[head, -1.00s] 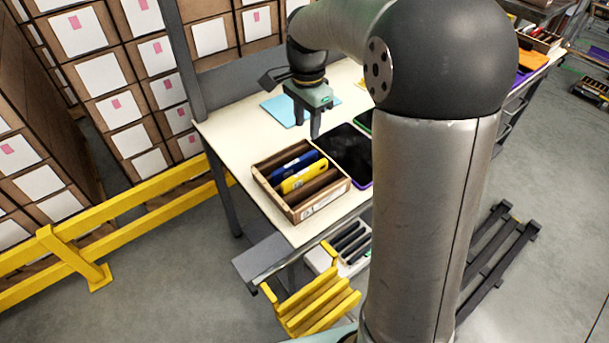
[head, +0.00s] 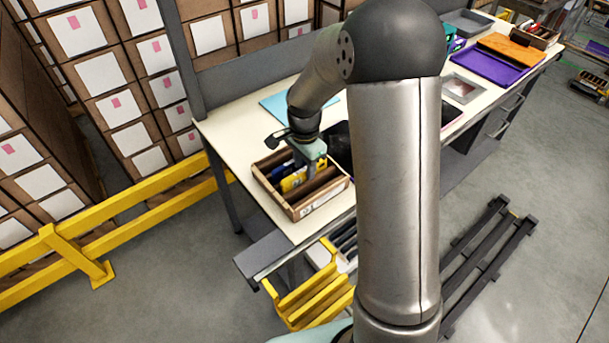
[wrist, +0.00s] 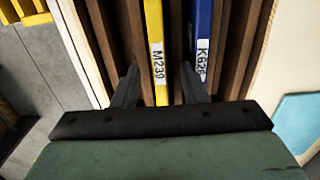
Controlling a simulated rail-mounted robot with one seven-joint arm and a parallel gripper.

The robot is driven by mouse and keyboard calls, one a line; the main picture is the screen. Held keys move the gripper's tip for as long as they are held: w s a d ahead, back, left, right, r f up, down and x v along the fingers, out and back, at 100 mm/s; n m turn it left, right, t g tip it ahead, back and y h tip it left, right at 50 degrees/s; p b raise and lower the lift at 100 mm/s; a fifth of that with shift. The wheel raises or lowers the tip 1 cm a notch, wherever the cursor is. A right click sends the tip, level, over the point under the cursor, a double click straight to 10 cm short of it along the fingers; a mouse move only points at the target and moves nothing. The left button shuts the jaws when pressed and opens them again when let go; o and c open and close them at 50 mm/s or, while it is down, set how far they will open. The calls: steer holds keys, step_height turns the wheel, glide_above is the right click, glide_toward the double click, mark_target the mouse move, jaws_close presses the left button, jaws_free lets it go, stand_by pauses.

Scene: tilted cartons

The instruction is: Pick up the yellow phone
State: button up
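The yellow phone (head: 291,182) stands on edge in a slot of the brown wooden carton (head: 301,213) on the table. In the wrist view the yellow phone (wrist: 154,45) carries a label reading M239. A blue phone (wrist: 199,45) with a label starting K62 stands in a slot to its right. My gripper (head: 302,172) is down at the carton, over the phones. In the wrist view my gripper (wrist: 158,82) is open, with one finger on each side of the yellow phone's slot. The right finger is near the blue phone. Whether the fingers touch the phone is unclear.
Wooden dividers separate the carton's slots. A light blue sheet (head: 287,102) lies behind the carton on the table (head: 232,130). A black tray (head: 340,140) is right of the carton, partly hidden by my arm. A purple tray (head: 492,66) lies farther right.

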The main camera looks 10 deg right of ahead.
steer(key=shift+f, duration=0.15)
steer(key=shift+c, duration=0.3)
jaws_close()
